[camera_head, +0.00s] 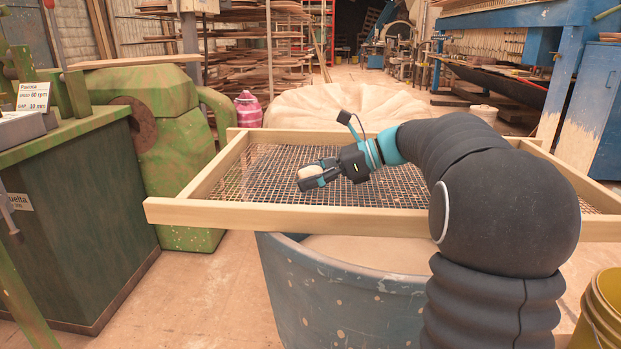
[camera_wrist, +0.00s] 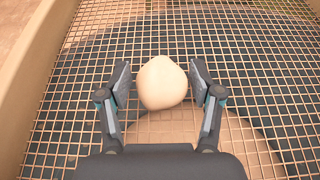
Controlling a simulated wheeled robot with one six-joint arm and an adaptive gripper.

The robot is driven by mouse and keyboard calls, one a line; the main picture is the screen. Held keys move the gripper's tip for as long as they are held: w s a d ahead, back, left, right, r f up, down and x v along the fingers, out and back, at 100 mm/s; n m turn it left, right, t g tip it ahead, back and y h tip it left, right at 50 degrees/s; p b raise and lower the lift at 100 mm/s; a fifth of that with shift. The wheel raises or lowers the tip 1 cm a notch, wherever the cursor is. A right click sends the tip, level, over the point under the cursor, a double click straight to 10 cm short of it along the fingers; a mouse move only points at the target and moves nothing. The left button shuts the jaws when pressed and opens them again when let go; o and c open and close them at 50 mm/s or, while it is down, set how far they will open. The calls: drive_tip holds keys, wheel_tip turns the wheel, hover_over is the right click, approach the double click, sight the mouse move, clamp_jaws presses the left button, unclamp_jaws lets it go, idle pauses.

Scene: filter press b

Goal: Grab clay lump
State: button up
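The clay lump (camera_wrist: 162,84) is pale, rounded and slightly pointed at the top. It sits on the wire mesh and lies between the two fingers of my gripper (camera_wrist: 160,82) in the wrist view. The fingers stand apart, with a visible gap on each side of the lump, the left gap looking wider. In the head view the lump (camera_head: 309,172) shows at the tip of my gripper (camera_head: 315,175), partly covered by the fingers. The gripper is low over the mesh.
The wooden-framed sieve (camera_head: 290,218) rests on a blue speckled tub (camera_head: 335,300). A green machine (camera_head: 165,130) stands to the left, and a yellow bucket (camera_head: 603,310) at the lower right. The frame's wooden rail (camera_wrist: 25,85) runs along the left in the wrist view. The surrounding mesh is clear.

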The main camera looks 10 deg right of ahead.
drive_tip(key=c, duration=0.8)
drive_tip(key=shift+o, duration=0.2)
drive_tip(key=shift+r, duration=0.15)
